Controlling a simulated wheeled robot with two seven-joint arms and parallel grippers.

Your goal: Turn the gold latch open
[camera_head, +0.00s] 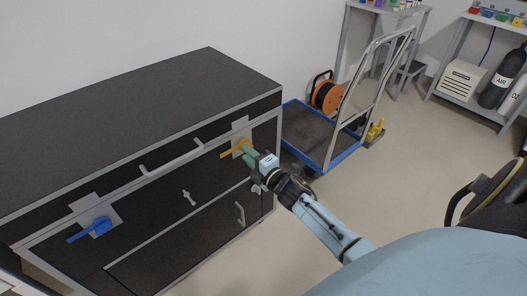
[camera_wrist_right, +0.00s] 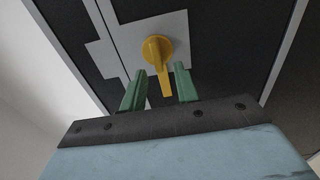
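The gold latch (camera_head: 236,151) is on a grey plate near the right end of the black cabinet's front, its lever reaching left in the head view. In the right wrist view the gold latch (camera_wrist_right: 157,62) has a round hub and a lever hanging toward my fingers. My right gripper (camera_head: 247,155) is at the latch. Its green fingers (camera_wrist_right: 160,88) are open, one on each side of the lever's end, with gaps visible between finger and lever. My left gripper is not in view.
A blue latch (camera_head: 97,229) is on another plate at the cabinet's left. Silver handles (camera_head: 172,158) stick out from the black cabinet (camera_head: 130,130). A blue-framed cart (camera_head: 325,162) with an orange reel (camera_head: 327,96) stands right of it. The floor in front is clear.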

